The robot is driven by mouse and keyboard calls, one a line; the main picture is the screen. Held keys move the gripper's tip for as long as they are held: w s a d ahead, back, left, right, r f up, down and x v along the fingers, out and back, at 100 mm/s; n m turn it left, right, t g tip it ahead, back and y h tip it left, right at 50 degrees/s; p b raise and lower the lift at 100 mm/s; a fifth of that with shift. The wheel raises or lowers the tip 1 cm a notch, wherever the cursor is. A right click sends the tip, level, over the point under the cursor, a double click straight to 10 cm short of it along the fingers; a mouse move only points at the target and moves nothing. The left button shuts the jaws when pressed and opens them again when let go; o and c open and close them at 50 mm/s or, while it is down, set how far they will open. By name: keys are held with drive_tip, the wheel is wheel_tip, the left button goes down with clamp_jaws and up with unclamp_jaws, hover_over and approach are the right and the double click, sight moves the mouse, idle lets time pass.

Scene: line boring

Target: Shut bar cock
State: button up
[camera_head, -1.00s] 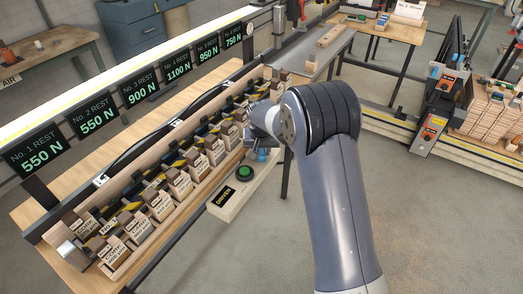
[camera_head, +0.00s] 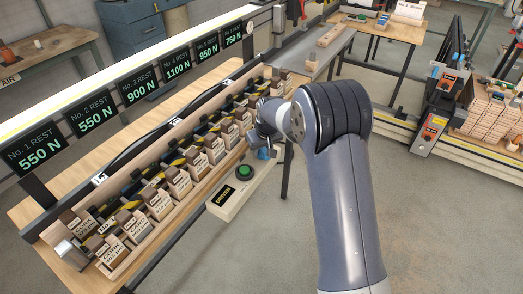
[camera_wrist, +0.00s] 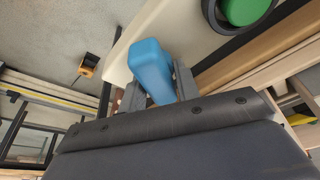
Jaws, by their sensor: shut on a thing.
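A blue handle (camera_wrist: 152,68), which I take to be the bar cock, stands between the two grey fingers of my gripper (camera_wrist: 155,85) in the wrist view. My gripper is shut on it. The handle's upper end shows beyond the fingers, close to a cream-coloured panel. In the head view the blue handle (camera_head: 263,154) shows small, under my wrist, at the far end of the cream panel. My arm and wrist hide most of the grip there, and I cannot tell how far the handle is turned.
The cream panel (camera_head: 222,205) carries a green button (camera_head: 245,172), just beside the handle; the button also shows in the wrist view (camera_wrist: 245,8). A long rack of labelled wooden blocks (camera_head: 160,202) runs along the bench at left. Force displays (camera_head: 94,117) stand behind it.

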drive_tip(key=shift+n, duration=0.6)
drive_tip(key=shift+d+f+n+g+y+b, duration=0.15)
drive_tip(key=shift+n+g+y+b, duration=0.2)
drive_tip(key=shift+n+b, duration=0.6)
drive_tip(key=shift+n, duration=0.75)
drive_tip(key=shift+y, duration=0.25)
